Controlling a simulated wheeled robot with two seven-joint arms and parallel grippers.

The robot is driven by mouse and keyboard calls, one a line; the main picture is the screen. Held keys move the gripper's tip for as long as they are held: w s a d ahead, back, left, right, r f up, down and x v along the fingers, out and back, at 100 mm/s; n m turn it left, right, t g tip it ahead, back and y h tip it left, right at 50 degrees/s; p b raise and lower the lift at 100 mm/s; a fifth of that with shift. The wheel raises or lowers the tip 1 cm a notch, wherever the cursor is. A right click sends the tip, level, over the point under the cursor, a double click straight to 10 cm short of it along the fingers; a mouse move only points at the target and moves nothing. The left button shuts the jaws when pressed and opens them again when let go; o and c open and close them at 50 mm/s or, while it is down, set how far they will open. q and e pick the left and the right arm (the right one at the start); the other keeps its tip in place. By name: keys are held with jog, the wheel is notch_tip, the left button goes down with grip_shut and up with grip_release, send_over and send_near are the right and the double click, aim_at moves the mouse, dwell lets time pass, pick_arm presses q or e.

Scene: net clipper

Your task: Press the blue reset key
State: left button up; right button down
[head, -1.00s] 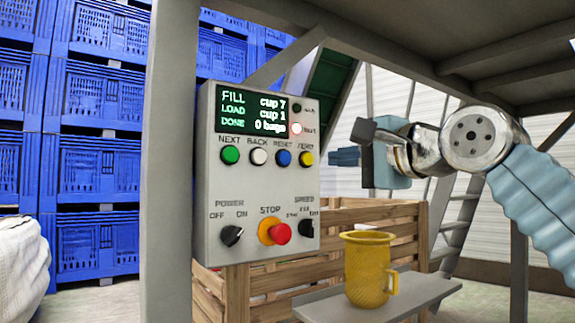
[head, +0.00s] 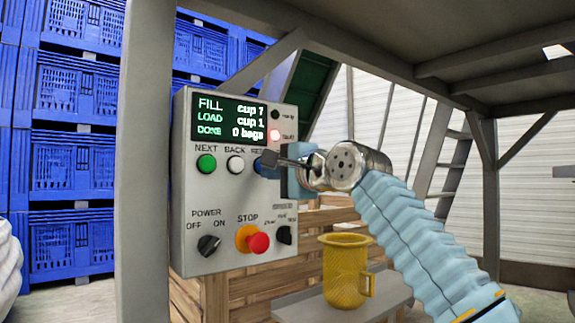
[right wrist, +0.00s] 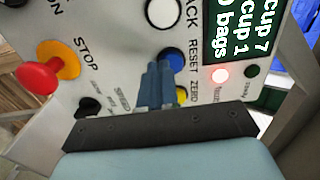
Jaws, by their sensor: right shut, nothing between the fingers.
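The blue reset key (right wrist: 173,57) shows in the right wrist view, partly behind the fingers of my right gripper (right wrist: 158,70). It sits under the RESET label on a grey control panel (head: 225,197). In the head view my right gripper (head: 272,167) is in front of the reset key (head: 260,169) and covers most of it. The gripper is shut, with nothing between its fingers. The fingertips are close to the key; I cannot tell whether they touch it. My left gripper is not in view.
The green key (head: 206,163), white key (head: 235,164) and red stop button (head: 258,242) are on the same panel. The yellow key (right wrist: 182,94) is partly hidden by my gripper. A yellow cup (head: 345,270) stands on a shelf below right. A grey post (head: 146,180) stands left of the panel.

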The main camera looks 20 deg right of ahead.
jog(key=shift+w+a, duration=0.15)
jog(key=shift+w, duration=0.3)
